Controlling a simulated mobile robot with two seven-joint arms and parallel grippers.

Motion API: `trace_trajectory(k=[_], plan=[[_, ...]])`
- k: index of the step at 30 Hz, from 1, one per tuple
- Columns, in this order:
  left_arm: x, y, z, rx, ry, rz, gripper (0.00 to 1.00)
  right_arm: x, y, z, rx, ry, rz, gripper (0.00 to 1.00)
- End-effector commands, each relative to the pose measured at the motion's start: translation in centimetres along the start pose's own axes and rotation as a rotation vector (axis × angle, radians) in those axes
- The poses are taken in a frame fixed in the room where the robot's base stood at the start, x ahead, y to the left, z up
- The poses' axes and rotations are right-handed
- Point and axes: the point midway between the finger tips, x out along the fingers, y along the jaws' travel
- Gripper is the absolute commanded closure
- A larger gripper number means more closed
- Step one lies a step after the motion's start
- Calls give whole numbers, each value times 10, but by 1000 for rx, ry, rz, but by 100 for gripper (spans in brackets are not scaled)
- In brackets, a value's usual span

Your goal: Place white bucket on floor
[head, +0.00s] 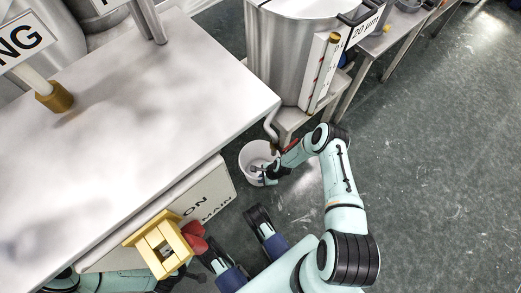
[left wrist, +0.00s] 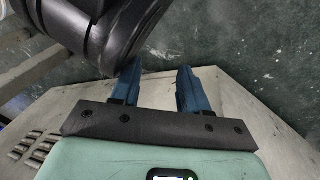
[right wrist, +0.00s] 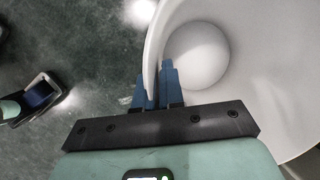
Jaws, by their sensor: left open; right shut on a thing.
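In the right wrist view, my right gripper (right wrist: 153,76) is shut on the wall of the bucket (right wrist: 250,85), one finger inside and one outside. The bucket's round bottom shows there. I cannot tell whether the bucket touches the floor. In the left wrist view, my left gripper (left wrist: 157,75) is open and empty above a pale metal panel, away from the bucket.
A pale table (head: 150,85) fills the left, with a signed box (head: 205,200) at its front side. A tall steel drum (head: 290,50) on a low stand is just behind the bucket. A yellow block-like object (head: 162,245) is at the lower left. Green floor (head: 440,160) is clear at right.

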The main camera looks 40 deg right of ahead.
Motion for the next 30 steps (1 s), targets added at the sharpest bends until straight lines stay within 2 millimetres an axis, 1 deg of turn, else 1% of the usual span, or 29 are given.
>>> trace_trajectory(k=[2,3,6,9,16,23,24,25,26,30], plan=[[2,-2,2,-2,-7,-3,55,4,-2,10,-6,-2,-2,100],[7,-5,6,-6,-21,-9,55,11,-1,3,-2,0,-1,100],[16,-17,20,-18,-65,-31,55,26,1,-3,0,0,0,100],[21,-24,29,-27,-96,-44,55,35,2,-7,0,-1,0,100],[20,-25,31,-28,-102,-46,55,34,1,-7,-2,-1,-1,100],[23,-28,35,-32,-115,-52,55,37,2,-8,-2,-1,-1,100],[22,-28,35,-32,-116,-52,55,37,2,-8,-1,-1,0,82],[22,-28,35,-32,-116,-52,55,37,2,-8,-1,-1,0,73],[22,-28,35,-32,-116,-52,55,37,2,-8,-1,-1,0,66],[22,-28,35,-32,-115,-52,55,37,2,-8,-2,-1,0,66]])
